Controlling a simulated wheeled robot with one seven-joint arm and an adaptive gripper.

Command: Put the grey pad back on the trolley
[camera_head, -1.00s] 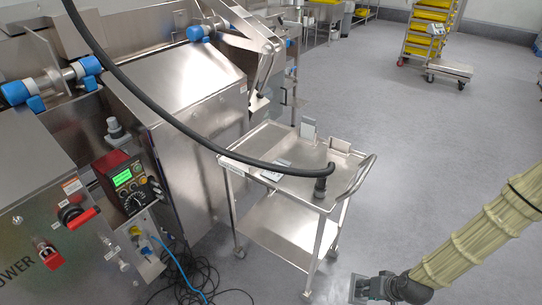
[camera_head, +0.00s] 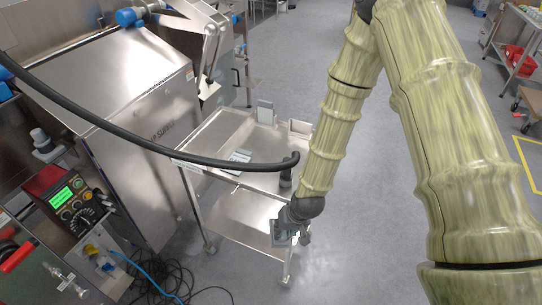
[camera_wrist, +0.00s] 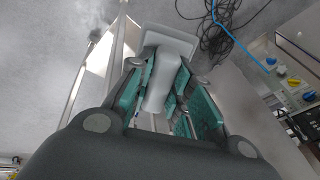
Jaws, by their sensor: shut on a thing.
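My gripper (camera_head: 290,232) is at the near right side of the trolley (camera_head: 222,186), below the top shelf's level in the picture. In the wrist view my gripper (camera_wrist: 165,110) has its teal-lined fingers closed around a light grey piece, the grey pad (camera_wrist: 160,80). In the head view the held pad is too small and covered to make out clearly. The trolley is steel with two shelves; my arm hides its right side.
A black hose (camera_head: 150,143) arches over the trolley, its end near the top shelf's right side. A flat item (camera_head: 240,156) and an upright plate (camera_head: 265,112) are on that shelf. The steel machine (camera_head: 125,95) stands left. Cables (camera_head: 170,285) lie on the floor.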

